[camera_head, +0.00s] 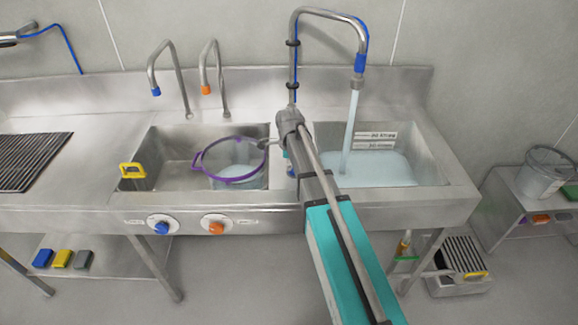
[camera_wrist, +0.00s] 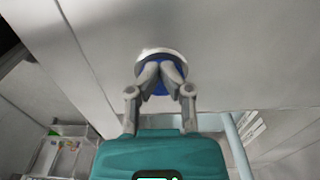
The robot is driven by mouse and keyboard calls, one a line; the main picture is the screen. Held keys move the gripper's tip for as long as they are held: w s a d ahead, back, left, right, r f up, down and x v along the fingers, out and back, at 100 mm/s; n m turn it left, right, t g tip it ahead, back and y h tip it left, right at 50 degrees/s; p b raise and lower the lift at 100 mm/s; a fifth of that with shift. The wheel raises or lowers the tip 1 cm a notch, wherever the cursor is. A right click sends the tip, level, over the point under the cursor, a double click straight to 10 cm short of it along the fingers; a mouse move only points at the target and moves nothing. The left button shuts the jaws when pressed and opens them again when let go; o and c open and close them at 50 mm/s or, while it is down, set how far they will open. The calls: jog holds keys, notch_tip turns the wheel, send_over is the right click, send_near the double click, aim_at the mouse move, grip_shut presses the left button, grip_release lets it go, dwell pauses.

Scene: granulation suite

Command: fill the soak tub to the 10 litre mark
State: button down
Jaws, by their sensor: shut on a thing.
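The soak tub (camera_head: 437,165) is the right-hand steel basin in the head view. Pale blue water (camera_head: 385,172) covers its bottom. The water's back edge lies at or just below the lower of two level marks (camera_head: 378,146); the small lettering is hard to read. A stream (camera_head: 350,125) runs into it from the blue-tipped spout (camera_head: 358,84). In the wrist view my gripper (camera_wrist: 163,72) is shut on a blue knob (camera_wrist: 158,88) with a pale ring. In the head view my arm mostly hides gripper and knob.
The left basin (camera_head: 160,150) holds a purple-rimmed container (camera_head: 231,175) and a yellow-handled item (camera_head: 132,170). Blue (camera_head: 161,228) and orange (camera_head: 216,227) knobs sit on the front panel. A bucket (camera_head: 541,172) stands on a right-hand stand. Two other taps (camera_head: 162,65) show no flow.

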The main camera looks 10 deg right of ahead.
aim_at(290, 172)
notch_tip(290, 172, up, 13)
jog(key=p, duration=1.2)
jog(key=shift+p, duration=0.3)
jog(key=shift+s, duration=0.1)
jog(key=s+d+f+n+b, duration=0.1)
jog(key=s+n, duration=1.8)
jog(key=s, duration=0.1)
jog(key=shift+s+d+f+n, duration=0.15)
jog(key=shift+d+f+n, duration=0.05)
jog(key=shift+d+n, duration=0.2)
dwell(0.8)
